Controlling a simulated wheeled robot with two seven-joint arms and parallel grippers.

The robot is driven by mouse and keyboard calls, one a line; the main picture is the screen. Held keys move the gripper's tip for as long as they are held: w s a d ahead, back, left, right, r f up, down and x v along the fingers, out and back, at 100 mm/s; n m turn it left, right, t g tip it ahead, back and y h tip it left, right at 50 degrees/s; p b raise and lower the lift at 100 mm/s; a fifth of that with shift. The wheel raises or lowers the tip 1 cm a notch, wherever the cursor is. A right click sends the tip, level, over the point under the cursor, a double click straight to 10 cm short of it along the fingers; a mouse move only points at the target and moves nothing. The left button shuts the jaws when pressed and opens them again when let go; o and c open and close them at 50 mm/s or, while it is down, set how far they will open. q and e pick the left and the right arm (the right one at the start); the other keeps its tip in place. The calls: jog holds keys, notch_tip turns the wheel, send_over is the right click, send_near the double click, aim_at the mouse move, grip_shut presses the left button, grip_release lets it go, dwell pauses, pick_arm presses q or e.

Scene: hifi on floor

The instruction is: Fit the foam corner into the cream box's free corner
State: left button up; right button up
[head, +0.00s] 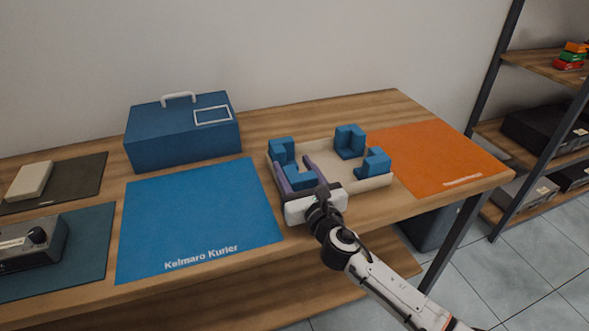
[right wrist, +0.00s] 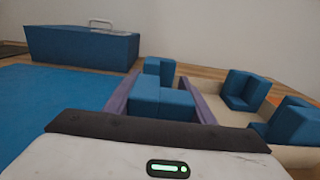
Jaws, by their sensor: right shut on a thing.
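The cream box (head: 362,184) stands on the wooden table, and part of its floor shows in the right wrist view (right wrist: 228,115). Blue foam corners sit in its back left (head: 281,149), back right (head: 349,140) and front right (head: 375,162) corners. My right gripper (head: 298,173) is at the front left corner, its purple fingers shut on another blue foam corner (head: 300,179). This held piece (right wrist: 160,100) lies between the fingers in the right wrist view. The gripper hides the box corner below, so I cannot tell whether the piece touches the floor. My left gripper is not in view.
A blue mat (head: 195,215) lies left of the box and an orange mat (head: 437,158) lies right. A blue case (head: 182,138) with a handle stands behind. A grey device (head: 30,248) and a cream block (head: 30,181) are at far left. A shelf rack (head: 545,65) stands right.

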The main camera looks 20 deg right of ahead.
aim_at(305, 187)
jog(key=o, duration=1.1)
jog(key=s, duration=1.2)
jog(key=shift+d+r+p, duration=0.1)
jog(key=shift+d+p, duration=0.15)
jog(key=shift+p, duration=0.05)
